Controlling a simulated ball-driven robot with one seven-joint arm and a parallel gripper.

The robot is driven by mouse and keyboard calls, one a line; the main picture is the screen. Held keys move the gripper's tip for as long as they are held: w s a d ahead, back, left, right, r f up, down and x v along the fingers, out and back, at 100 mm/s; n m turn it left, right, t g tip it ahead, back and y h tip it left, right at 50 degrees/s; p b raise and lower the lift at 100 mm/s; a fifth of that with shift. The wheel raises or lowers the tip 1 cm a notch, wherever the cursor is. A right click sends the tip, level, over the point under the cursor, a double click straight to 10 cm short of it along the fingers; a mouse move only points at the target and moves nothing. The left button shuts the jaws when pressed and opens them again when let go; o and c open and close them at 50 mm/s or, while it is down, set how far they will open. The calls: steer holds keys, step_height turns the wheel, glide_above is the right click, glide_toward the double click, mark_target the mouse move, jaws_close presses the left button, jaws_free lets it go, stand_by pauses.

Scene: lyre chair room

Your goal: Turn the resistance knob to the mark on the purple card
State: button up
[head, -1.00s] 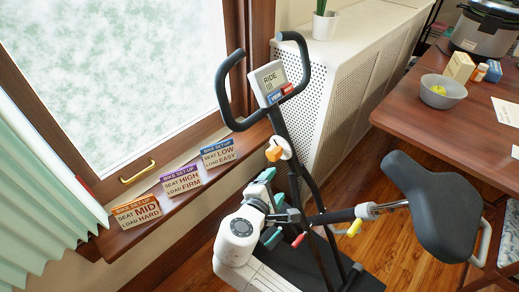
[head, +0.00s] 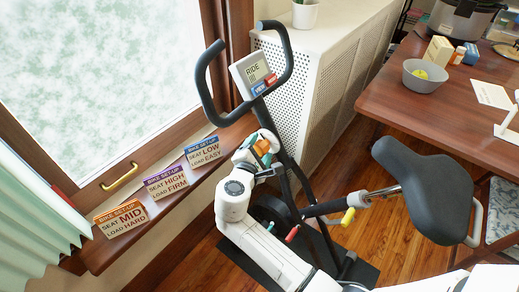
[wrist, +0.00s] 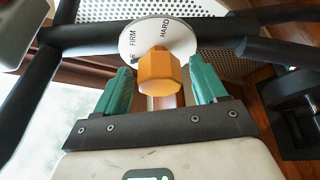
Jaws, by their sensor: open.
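The purple card (head: 165,182) stands between an orange and a blue card on the windowsill and reads SEAT HIGH, LOAD FIRM. The orange resistance knob (wrist: 160,72) is on a white dial (wrist: 148,36) on the bike's post. FIRM shows left of centre and HARD at the right; another label at the left is partly hidden. The knob's pointer cannot be made out. My gripper (wrist: 161,76) is open, with its teal fingers on either side of the knob and visible gaps to both. In the head view the knob (head: 262,147) is partly covered by my gripper.
The handlebar (head: 205,90) and console (head: 253,75) stand above the knob. The window and sill lie left, a white radiator cover (head: 335,60) behind.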

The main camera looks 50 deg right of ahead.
steer(key=shift+d, duration=0.2)
steer(key=c, duration=1)
steer(key=shift+f, duration=0.1)
steer(key=shift+b, duration=0.35)
